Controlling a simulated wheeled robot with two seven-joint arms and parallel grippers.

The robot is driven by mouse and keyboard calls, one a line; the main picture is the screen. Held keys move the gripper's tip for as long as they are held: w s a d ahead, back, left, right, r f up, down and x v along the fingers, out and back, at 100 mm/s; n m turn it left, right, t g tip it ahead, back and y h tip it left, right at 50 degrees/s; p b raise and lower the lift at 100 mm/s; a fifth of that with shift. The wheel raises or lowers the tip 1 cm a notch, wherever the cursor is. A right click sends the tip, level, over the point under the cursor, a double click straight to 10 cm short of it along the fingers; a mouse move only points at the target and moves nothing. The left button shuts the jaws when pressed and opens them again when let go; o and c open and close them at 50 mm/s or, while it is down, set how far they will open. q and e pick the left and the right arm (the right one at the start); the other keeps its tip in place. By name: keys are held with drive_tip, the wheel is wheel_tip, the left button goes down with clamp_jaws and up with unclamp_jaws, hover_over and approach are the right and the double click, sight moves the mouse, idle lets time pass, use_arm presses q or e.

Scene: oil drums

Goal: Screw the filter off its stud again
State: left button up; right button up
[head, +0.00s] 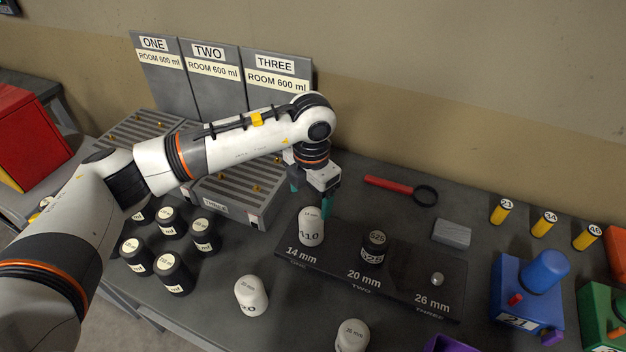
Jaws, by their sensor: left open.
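A dark stud plate (335,268) carries stations labelled 14 mm, 20 mm and 26 mm. A white filter (311,230) stands upright at the 14 mm station, hiding any stud beneath it. A black filter (374,248) stands at the 20 mm station. The 26 mm station shows a bare pale stud (437,279). My left gripper (311,194) is open, its teal fingers pointing down just above and behind the white filter. The fingers look apart from the filter, though one fingertip passes partly behind its top. My right gripper is out of view.
Two loose white filters (251,296) stand in front of the plate. Several black canisters (172,273) stand at left, near grey slatted trays (228,205). A red-handled strap wrench (401,190) and grey block (452,233) lie behind. Blue (530,285) and green units stand right.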

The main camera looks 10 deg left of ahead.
sight(310, 216)
use_arm(q)
drive_tip(key=shift+s+f, duration=0.3)
drive_tip(key=shift+f, duration=0.4)
drive_tip(key=f, duration=0.1)
drive_tip(key=f+p, duration=0.1)
drive_tip(key=f, duration=0.1)
drive_tip(key=shift+w+f, duration=0.2)
drive_tip(key=shift+f, duration=0.1)
drive_tip(key=f+p, duration=0.1)
drive_tip(key=f, duration=0.3)
drive_tip(key=shift+w, duration=0.2)
drive_tip(key=shift+a+f+p, duration=0.1)
drive_tip(key=shift+f+p, duration=0.2)
drive_tip(key=shift+f, duration=0.55)
drive_tip(key=c, duration=1.2)
drive_tip(key=n, duration=0.6)
drive_tip(key=shift+p, duration=0.35)
drive_tip(key=shift+c, duration=0.2)
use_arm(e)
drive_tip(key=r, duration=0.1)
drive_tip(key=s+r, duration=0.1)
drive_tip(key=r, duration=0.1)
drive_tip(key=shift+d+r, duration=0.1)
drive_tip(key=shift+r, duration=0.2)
